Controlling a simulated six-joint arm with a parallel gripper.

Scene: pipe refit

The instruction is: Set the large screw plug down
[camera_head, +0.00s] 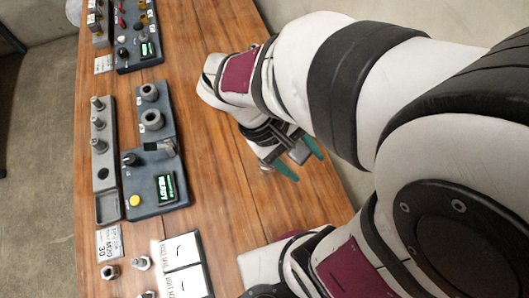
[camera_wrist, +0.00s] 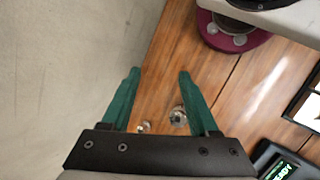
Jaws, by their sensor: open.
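My gripper (camera_head: 309,168) is open above the right part of the wooden table, its two green fingers apart. In the wrist view, my gripper (camera_wrist: 159,71) has nothing held between its fingertips. A small round metal piece (camera_wrist: 178,117), which looks like a screw plug, shows beside the right finger near its base. A smaller, pale metal piece (camera_wrist: 143,127) lies to its left, partly hidden by the gripper body. In the head view, a small metal piece (camera_head: 265,168) shows at the left finger. I cannot tell which piece is the large screw plug.
A dark fixture (camera_head: 163,200) with a lit READY display stands left of my gripper, beside a grey rack (camera_head: 107,206) holding several metal pegs. Another fixture (camera_head: 138,52) is at the far end. White cards (camera_head: 184,281) and loose fittings (camera_head: 141,263) lie nearer. The table's middle strip is clear.

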